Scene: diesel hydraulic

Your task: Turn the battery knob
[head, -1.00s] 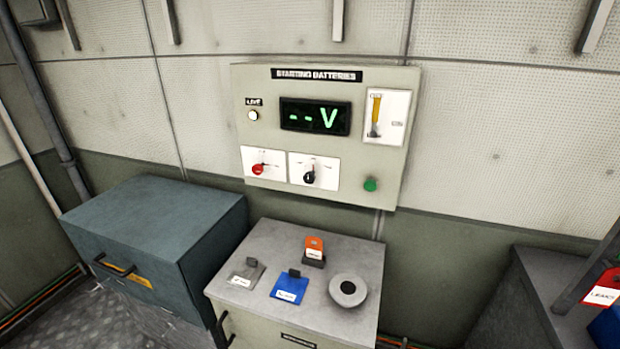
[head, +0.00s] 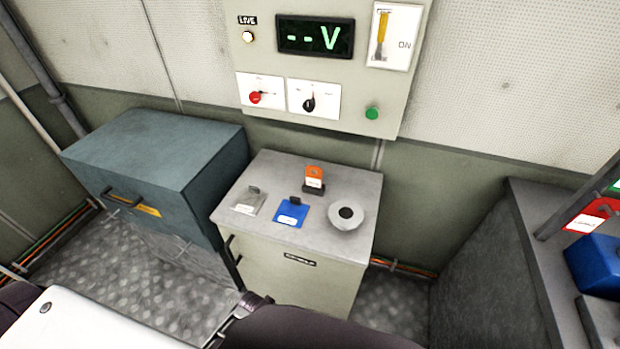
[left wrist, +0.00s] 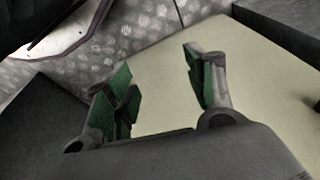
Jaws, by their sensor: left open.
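The battery panel (head: 385,100) hangs on the wall, its top cut off in the head view. It carries a red knob (head: 256,97) on a white plate at the left and a black knob (head: 309,104) on a white plate beside it. I cannot tell which is the battery knob. A display (head: 316,37) above them reads "--V". My left gripper (left wrist: 156,60) is open and empty in the left wrist view, in front of a pale flat surface that looks like the cabinet. It touches neither knob. My right gripper is not in view.
Below the panel stands a pale cabinet (head: 290,262) with tags and a round grey disc (head: 346,213) on top. A blue-grey box (head: 150,150) stands left of it. A dark bench (head: 530,230) is at the right. Air before the panel is clear.

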